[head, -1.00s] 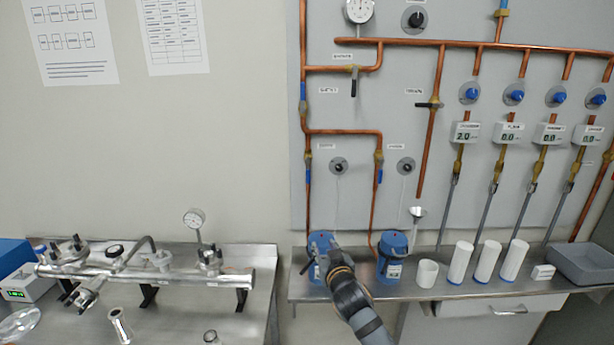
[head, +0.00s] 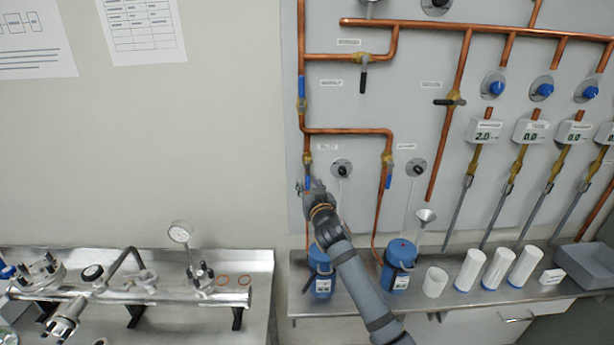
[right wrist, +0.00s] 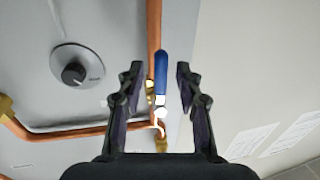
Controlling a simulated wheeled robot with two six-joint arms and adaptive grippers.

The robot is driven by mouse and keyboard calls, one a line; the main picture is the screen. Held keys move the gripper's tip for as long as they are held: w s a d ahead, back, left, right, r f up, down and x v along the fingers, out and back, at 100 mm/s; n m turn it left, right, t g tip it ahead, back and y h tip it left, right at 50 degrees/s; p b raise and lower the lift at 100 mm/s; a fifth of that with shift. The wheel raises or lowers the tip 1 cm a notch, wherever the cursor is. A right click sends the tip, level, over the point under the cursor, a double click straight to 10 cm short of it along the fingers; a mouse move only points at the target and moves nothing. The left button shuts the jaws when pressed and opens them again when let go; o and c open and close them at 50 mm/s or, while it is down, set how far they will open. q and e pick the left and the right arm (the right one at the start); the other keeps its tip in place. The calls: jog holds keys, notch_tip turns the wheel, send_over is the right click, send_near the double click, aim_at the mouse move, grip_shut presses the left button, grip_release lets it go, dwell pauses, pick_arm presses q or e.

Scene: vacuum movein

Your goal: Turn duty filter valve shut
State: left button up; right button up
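The left filter valve (head: 307,159) sits on the left copper pipe, left of a small label that looks like "DUTY". Its blue lever (right wrist: 161,72) lies in line with the pipe in the right wrist view. My right gripper (head: 309,187) is at this lever and partly hides it in the head view. In the right wrist view my right gripper (right wrist: 159,80) is open, with one finger on each side of the lever and gaps on both sides. My left gripper is not in view.
A similar valve with a blue lever (head: 389,182) is on the pipe to the right. A black knob (head: 342,169) is close beside the gripper. Two blue canisters (head: 401,258) and several white cylinders (head: 469,269) stand on the shelf below.

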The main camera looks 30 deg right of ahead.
jog(key=shift+w+d+r, duration=0.1)
jog(key=shift+w+r, duration=0.1)
jog(key=shift+w, duration=0.35)
jog(key=shift+r, duration=0.2)
jog(key=shift+w+d+f, duration=0.1)
jog(key=shift+w+f, duration=0.1)
jog(key=shift+w, duration=0.1)
jog(key=shift+c, duration=0.5)
grip_shut()
